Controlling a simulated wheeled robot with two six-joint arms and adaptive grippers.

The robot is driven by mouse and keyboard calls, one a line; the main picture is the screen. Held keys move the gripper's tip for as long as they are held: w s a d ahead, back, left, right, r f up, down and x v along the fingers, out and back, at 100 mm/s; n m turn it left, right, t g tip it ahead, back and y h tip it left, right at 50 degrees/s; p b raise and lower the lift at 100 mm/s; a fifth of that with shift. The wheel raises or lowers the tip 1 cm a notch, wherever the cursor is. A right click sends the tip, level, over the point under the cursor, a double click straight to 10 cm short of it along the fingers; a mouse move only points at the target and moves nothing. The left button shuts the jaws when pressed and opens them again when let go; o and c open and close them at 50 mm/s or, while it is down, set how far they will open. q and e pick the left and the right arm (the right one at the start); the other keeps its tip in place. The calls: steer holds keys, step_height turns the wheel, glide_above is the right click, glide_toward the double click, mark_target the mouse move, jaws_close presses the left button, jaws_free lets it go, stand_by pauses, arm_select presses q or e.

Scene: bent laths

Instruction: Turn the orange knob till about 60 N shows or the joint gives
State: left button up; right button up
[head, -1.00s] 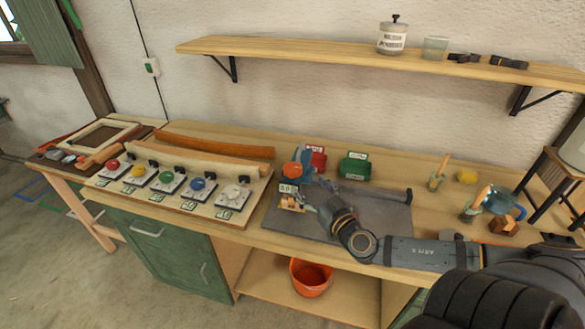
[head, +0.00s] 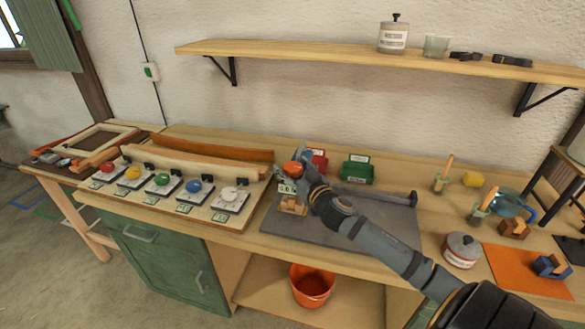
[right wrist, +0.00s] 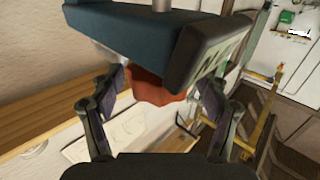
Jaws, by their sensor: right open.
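The orange knob (head: 291,168) sits on a blue test device (head: 304,154) on the grey mat (head: 385,222). A small display (head: 287,188) is below the knob; its digits look like zeros but are too small to be sure. A wooden joint piece (head: 293,206) sits under the device. My right gripper (head: 303,170) is at the device, partly hiding it. In the right wrist view, the gripper (right wrist: 161,92) is open, with the orange knob (right wrist: 158,86) between its fingers and gaps visible on both sides. My left gripper is out of view.
A board with several coloured knobs (head: 228,208) lies left of the mat. A lidded pot (head: 462,250) and an orange mat (head: 525,272) are at right. A black-handled bar lies along the grey mat's back.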

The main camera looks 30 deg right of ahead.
steer(key=shift+c, duration=0.5)
steer(key=c, duration=1.1)
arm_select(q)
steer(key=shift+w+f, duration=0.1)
